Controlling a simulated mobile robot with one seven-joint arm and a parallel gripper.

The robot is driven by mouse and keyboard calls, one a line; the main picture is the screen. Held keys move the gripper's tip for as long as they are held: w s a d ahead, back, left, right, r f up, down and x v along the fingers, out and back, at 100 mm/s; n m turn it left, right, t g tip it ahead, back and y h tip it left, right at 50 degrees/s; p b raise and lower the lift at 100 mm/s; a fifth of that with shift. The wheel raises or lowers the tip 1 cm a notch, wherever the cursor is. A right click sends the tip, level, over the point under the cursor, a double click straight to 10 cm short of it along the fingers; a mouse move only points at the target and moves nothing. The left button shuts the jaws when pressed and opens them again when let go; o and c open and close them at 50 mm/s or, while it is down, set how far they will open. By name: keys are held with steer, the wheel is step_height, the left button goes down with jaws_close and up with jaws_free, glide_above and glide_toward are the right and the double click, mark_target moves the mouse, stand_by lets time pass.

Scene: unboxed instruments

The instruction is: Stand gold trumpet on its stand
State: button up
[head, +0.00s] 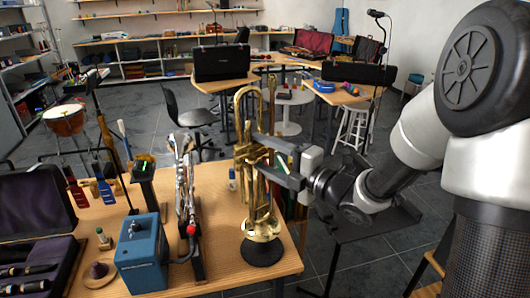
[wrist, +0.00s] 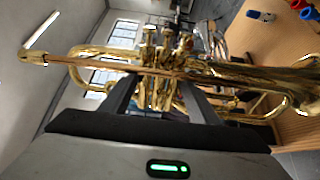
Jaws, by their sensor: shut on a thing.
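The gold trumpet (head: 248,130) is upright with its bell down, at the right end of the wooden table. Its flared bell is low, directly over the round black base of the stand (head: 264,252). The bell hides the stand's upper part, and I cannot tell whether it rests on it. My gripper (head: 268,158) reaches in from the right and is shut on the trumpet near its valves. In the wrist view the trumpet (wrist: 235,72) crosses the picture, with the fingers of my gripper (wrist: 158,90) at the valve section.
A silver instrument (head: 185,185) on a dark holder and a blue box (head: 142,255) stand left of the trumpet. An open dark case (head: 35,215) is at the far left. A small white-and-blue bottle (head: 232,179) is behind the trumpet. The table's right edge is close to the stand.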

step_height(320, 180, down, 9)
steer(key=b, duration=0.7)
steer(key=shift+r, duration=0.15)
stand_by(0.4)
steer(key=shift+f+b, duration=0.5)
steer(key=shift+b, duration=0.45)
stand_by(0.5)
steer(key=o, duration=1.4)
steer(key=shift+o, duration=1)
steer(key=v, duration=1.7)
steer(key=shift+d, duration=0.2)
steer(key=shift+s, duration=0.1)
